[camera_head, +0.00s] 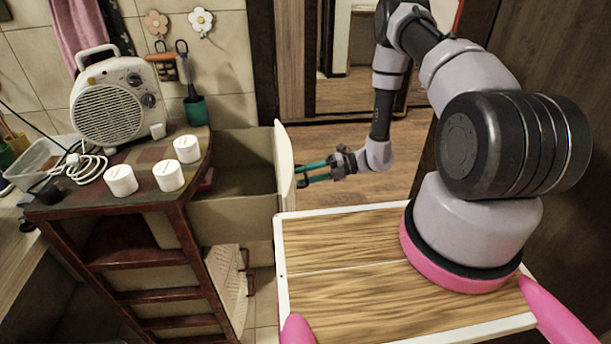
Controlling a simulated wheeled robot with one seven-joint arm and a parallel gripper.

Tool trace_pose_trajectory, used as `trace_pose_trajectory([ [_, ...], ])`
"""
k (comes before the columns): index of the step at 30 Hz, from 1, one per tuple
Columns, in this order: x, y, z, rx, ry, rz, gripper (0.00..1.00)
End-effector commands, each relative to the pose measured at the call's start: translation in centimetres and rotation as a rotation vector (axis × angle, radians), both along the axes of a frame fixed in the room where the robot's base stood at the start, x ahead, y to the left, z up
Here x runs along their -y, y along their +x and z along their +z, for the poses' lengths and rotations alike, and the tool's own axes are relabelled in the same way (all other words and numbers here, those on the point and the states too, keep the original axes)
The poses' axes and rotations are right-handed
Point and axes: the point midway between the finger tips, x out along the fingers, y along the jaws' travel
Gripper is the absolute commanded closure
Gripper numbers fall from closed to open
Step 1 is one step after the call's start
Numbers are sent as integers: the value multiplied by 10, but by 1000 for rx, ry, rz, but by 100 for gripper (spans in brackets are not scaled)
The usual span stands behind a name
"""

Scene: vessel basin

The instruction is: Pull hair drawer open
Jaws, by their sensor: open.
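An upper drawer (235,215) of the dark reddish cabinet (181,222) stands pulled out to the right, and its inside looks empty. Its pale front panel (285,175) faces right; any handle is hard to make out. No label shows which drawer is the hair drawer. My gripper (299,175) has teal fingers pointing left at the outer face of this panel. The fingers are apart with nothing seen between them. I cannot tell whether the tips touch the panel.
A fan heater (108,115) and several white-lidded jars (168,177) stand on the cabinet top. A lower white slatted front (228,290) also sticks out. The wooden floor (345,145) behind my gripper is clear. Hanging flower hooks (201,22) are on the tiled wall.

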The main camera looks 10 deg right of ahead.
Motion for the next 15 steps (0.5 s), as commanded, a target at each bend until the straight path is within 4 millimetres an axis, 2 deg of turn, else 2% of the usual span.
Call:
trace_pose_trajectory([
  [5,9,0,2,1,0,-1,55],
  [15,72,1,15,2,-1,-4,55],
])
